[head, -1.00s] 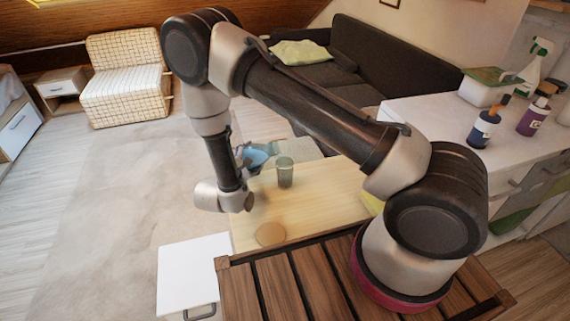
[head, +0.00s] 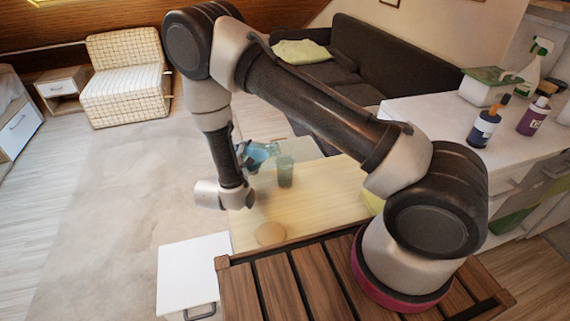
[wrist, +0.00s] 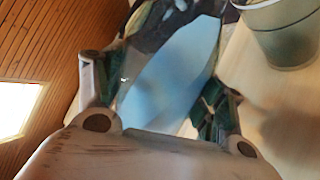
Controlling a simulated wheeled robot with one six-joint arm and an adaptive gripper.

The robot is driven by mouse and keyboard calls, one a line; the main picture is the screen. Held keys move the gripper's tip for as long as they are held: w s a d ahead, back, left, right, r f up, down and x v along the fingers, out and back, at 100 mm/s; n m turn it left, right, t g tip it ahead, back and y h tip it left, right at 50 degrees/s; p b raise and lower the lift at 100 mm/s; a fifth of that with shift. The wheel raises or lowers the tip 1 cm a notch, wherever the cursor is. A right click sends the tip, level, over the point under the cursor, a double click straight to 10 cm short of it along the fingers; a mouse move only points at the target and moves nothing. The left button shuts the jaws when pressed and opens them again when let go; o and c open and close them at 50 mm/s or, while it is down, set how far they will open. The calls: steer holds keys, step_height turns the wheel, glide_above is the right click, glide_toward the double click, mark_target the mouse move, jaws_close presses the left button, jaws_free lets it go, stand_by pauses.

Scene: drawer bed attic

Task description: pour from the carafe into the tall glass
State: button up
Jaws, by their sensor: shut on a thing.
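The carafe (head: 262,153) is blue and see-through, and my gripper (head: 243,160) is shut on it. In the wrist view the carafe (wrist: 175,75) fills the space between the fingers of my gripper (wrist: 160,95) and looks tilted. The tall glass (head: 285,171) is greenish grey and stands upright on the light wooden table, just right of the carafe. The tall glass also shows in the wrist view (wrist: 285,38) at the top right, cut by the frame. I cannot tell whether liquid is passing between them.
The light wooden table (head: 325,205) has a round tan coaster (head: 270,234) near its front left. A white counter (head: 430,112) at the right bears a dark bottle (head: 484,130), a purple bottle (head: 533,117) and a spray bottle (head: 535,68). A dark sofa (head: 400,62) stands behind.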

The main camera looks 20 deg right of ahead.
steer(key=shift+a+m, duration=0.1)
steer(key=shift+m, duration=0.4)
stand_by(0.4)
steer(key=shift+s+d+r+m+y+p, duration=0.15)
steer(key=shift+r+m+y+p, duration=0.1)
steer(key=shift+r, duration=0.15)
steer(key=shift+w+d+r+m+y+p, duration=0.15)
steer(key=shift+r+m+p, duration=0.1)
steer(key=shift+r, duration=0.15)
stand_by(0.6)
steer(key=shift+s+d+r+m+p, duration=0.15)
steer(key=shift+r+m+p, duration=0.2)
steer(key=shift+r+m, duration=0.2)
stand_by(3.6)
